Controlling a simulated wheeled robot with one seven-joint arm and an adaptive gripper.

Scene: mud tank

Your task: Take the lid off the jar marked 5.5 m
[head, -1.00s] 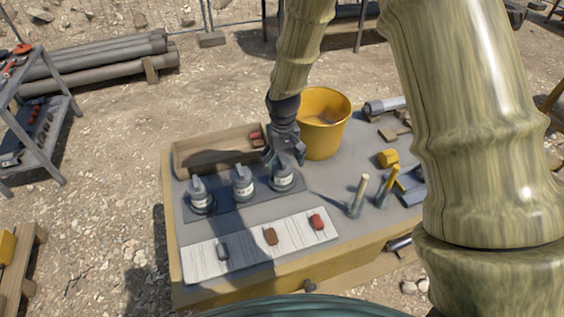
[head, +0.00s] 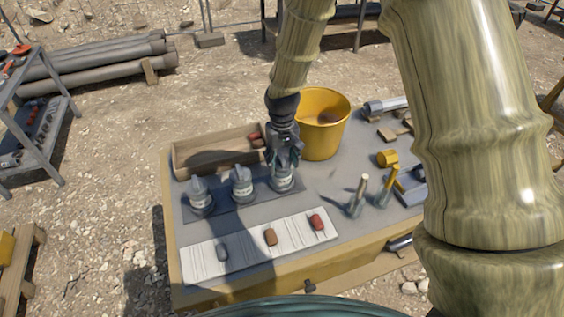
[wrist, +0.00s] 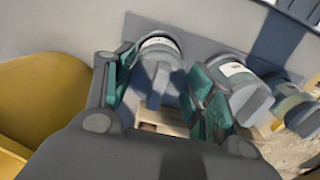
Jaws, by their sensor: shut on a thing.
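Three squat jars with grey lids, each with an upright grip, stand in a row on a dark mat: the left jar (head: 200,201), the middle jar (head: 242,189) and the right jar (head: 282,184). Their white labels are too small to read, so I cannot tell which says 5.5 m. My gripper (head: 284,160) points down over the right jar and is shut on its lid. In the wrist view the lid's grip (wrist: 158,86) lies between my green-padded fingers (wrist: 163,90). The lid appears seated on the jar. My fingers partly hide it.
A yellow bucket (head: 326,145) stands close behind and right of the right jar. A wooden tray (head: 195,161) lies behind the jars. In front is a white board (head: 245,257) with several coloured pieces. Upright tools (head: 358,195) stand to the right.

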